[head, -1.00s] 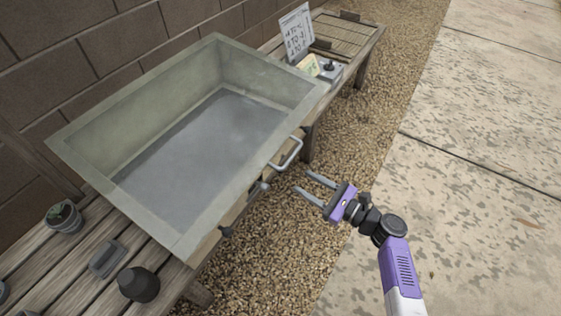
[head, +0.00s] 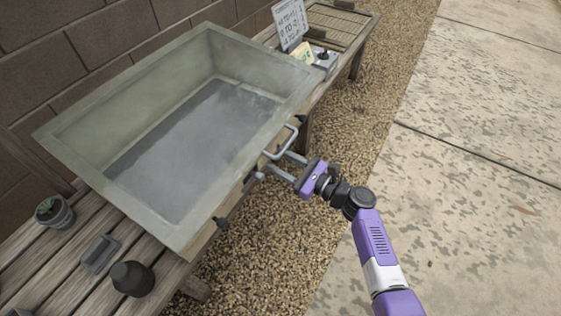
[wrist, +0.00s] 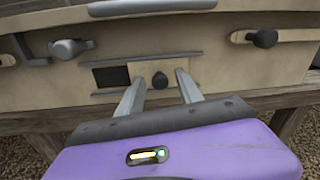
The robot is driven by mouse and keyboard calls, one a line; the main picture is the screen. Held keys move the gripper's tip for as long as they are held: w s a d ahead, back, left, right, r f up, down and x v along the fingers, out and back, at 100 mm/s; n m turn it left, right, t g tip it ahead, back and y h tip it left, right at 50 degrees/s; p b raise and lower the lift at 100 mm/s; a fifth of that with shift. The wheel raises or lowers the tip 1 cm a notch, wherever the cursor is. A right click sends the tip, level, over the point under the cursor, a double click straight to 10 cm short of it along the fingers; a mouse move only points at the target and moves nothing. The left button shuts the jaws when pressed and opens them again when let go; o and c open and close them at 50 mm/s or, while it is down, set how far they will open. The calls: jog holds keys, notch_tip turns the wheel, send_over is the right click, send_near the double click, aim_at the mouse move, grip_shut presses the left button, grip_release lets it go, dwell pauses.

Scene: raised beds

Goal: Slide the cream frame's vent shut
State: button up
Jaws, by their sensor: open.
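The cream frame (head: 110,195) is the large open-topped box on the bench in the head view, and its front panel (wrist: 225,75) fills the wrist view. Low on that front is the vent, with a dark opening (wrist: 112,76) left of a cream slider plate (wrist: 148,70). The slider carries a small black knob (wrist: 160,80). My gripper (wrist: 157,85) is open, with one finger on each side of the knob. I cannot tell whether either finger touches it. In the head view my gripper (head: 277,162) reaches the frame's front, below the handle.
A grey bar handle (wrist: 150,8) is above the vent. A grey latch (wrist: 70,47) is at left and a black knob in a slot (wrist: 262,38) at right. A plant pot (head: 54,211) and black pot (head: 132,278) stand on the bench. Gravel (head: 275,240) lies below.

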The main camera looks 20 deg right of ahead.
jog(key=shift+c, duration=0.4)
grip_shut()
dwell(0.8)
jog(key=s+a+p, duration=0.2)
jog(key=s+a, duration=0.2)
jog(key=a, duration=0.2)
jog(key=shift+s+a, duration=0.15)
jog(key=shift+s, duration=0.15)
